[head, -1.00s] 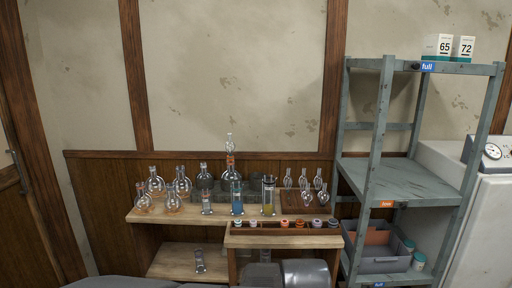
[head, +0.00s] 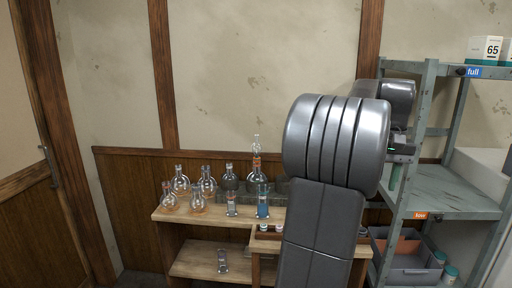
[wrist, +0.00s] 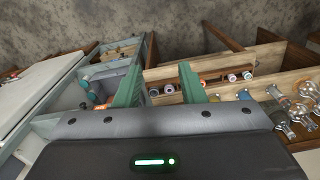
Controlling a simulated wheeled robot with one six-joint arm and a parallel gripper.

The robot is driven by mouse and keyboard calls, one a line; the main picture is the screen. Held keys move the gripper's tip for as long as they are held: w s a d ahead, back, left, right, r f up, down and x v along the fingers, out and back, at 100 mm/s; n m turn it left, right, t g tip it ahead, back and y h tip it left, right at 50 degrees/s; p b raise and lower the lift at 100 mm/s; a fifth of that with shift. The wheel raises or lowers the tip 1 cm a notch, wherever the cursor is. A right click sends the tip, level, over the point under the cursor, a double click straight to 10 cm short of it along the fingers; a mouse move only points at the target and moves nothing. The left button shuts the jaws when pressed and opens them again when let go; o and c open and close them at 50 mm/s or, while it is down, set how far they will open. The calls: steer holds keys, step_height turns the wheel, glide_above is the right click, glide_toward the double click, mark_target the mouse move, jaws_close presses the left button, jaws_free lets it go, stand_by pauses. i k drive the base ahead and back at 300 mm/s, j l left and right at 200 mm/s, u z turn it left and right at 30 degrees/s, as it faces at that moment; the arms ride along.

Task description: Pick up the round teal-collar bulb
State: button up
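Clear flasks also show at the right of the wrist view (wrist: 283,104). My arm hides the bench's right part in the head view.
A grey-green shelf rack (head: 465,195) stands right, with a grey bin (head: 405,268) low down. Small coloured collars (wrist: 232,78) line a bench ledge.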

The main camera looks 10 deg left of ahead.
mark_target(257, 148)
steer(key=i+j, duration=0.4)
steer(key=i+j+z, duration=0.1)
steer(key=i+j, duration=0.7)
steer(key=j, duration=0.2)
steer(key=i+j+z, duration=0.1)
steer(key=i+j, duration=0.7)
steer(key=j, duration=0.25)
steer(key=l+z, duration=0.05)
